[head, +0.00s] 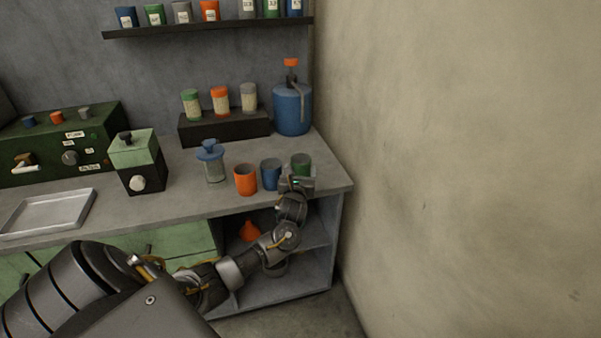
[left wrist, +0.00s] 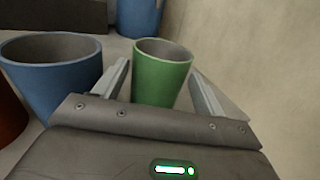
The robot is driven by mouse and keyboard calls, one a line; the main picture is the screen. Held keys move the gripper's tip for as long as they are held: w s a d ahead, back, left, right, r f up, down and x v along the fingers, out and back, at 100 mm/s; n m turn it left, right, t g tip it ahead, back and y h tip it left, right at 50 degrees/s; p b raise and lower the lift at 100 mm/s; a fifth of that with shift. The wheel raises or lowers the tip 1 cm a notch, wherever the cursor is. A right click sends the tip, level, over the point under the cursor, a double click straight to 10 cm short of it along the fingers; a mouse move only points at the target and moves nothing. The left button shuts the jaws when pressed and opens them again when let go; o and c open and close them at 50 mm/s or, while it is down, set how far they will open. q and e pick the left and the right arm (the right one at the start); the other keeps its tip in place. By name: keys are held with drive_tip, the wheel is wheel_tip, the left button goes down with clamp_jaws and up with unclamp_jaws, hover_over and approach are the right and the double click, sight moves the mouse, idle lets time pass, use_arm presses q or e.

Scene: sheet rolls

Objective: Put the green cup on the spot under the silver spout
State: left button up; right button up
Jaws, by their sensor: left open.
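The green cup (head: 301,161) stands upright at the right end of the counter, beside the blue cup (head: 270,174). My left gripper (head: 297,183) is open at the near side of the green cup and hides its lower part. In the left wrist view the green cup (left wrist: 161,77) sits between the two open fingers of the left gripper (left wrist: 159,72), with a gap at the right finger. A silver spout-like part (head: 26,167) sticks out from the green machine (head: 95,155) at the far left. The spot below it cannot be clearly made out. My right gripper is not in view.
An orange cup (head: 245,180) and a glass press with a blue lid (head: 211,160) stand left of the blue cup. A grinder (head: 138,165) and a grey tray (head: 45,232) are further left. A blue jug (head: 291,108) stands behind. A wall bounds the right.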

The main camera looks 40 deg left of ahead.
sight(302, 160)
use_arm(q)
drive_tip(key=x, duration=0.2)
drive_tip(key=shift+w+a+f, duration=0.1)
drive_tip(key=shift+w+a, duration=0.15)
drive_tip(key=shift+w, duration=0.05)
drive_tip(key=shift+w+a, duration=0.2)
drive_tip(key=shift+w, duration=0.15)
drive_tip(key=c, duration=0.9)
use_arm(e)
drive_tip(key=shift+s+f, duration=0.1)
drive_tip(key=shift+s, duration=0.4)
